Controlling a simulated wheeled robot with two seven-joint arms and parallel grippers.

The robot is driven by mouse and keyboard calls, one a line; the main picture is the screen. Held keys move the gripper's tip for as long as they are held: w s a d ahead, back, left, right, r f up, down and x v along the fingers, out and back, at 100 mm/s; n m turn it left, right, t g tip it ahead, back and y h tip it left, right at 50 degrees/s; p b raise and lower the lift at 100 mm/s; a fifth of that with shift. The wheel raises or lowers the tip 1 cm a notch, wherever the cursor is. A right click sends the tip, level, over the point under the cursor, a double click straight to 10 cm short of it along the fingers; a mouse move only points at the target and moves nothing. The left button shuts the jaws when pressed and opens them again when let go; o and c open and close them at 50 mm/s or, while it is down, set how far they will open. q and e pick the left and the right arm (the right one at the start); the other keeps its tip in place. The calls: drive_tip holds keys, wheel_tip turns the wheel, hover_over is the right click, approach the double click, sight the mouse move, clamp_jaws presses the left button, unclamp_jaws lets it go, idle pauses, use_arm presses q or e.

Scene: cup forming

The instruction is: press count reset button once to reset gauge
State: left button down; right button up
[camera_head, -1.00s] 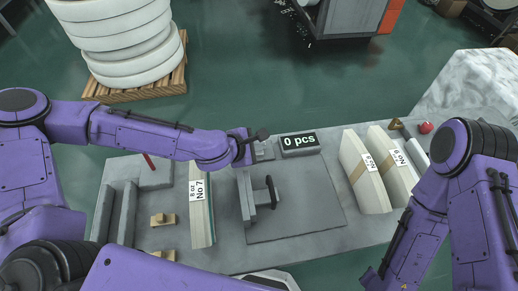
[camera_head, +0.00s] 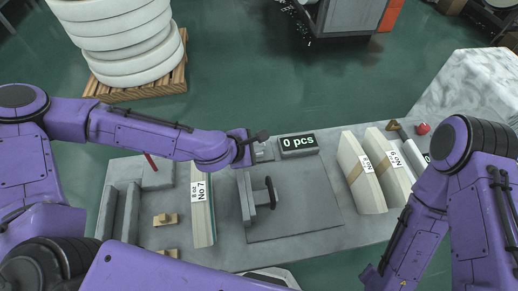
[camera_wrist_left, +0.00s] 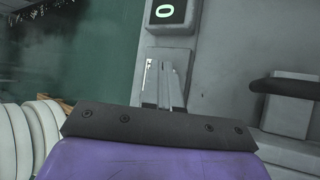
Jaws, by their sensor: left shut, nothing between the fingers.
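The counting gauge (camera_head: 298,145) is a dark box at the back middle of the table in the head view. Its display reads "0 pcs". A "0" on its display also shows at the top of the left wrist view (camera_wrist_left: 168,12). My left arm reaches in from the left, and its end is at a small grey block (camera_head: 264,153) just left of the gauge. My left gripper (camera_wrist_left: 164,88) is shut and empty, with its fingers pointing toward the gauge side. The reset button itself cannot be made out. My right gripper is out of view.
A paper stack labelled No 7 (camera_head: 203,215) stands left, and two stacks (camera_head: 362,175) stand right. Small wooden pieces lie at the left.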

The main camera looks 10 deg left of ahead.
sight(257, 155)
use_arm(q)
wheel_tip(257, 155, up, 4)
drive_tip(key=shift+f+p, duration=0.25)
drive_tip(key=shift+p, duration=1)
drive_tip(key=shift+w+r+p, duration=0.1)
drive_tip(key=shift+r+p, duration=0.55)
drive_tip(key=shift+f, duration=0.1)
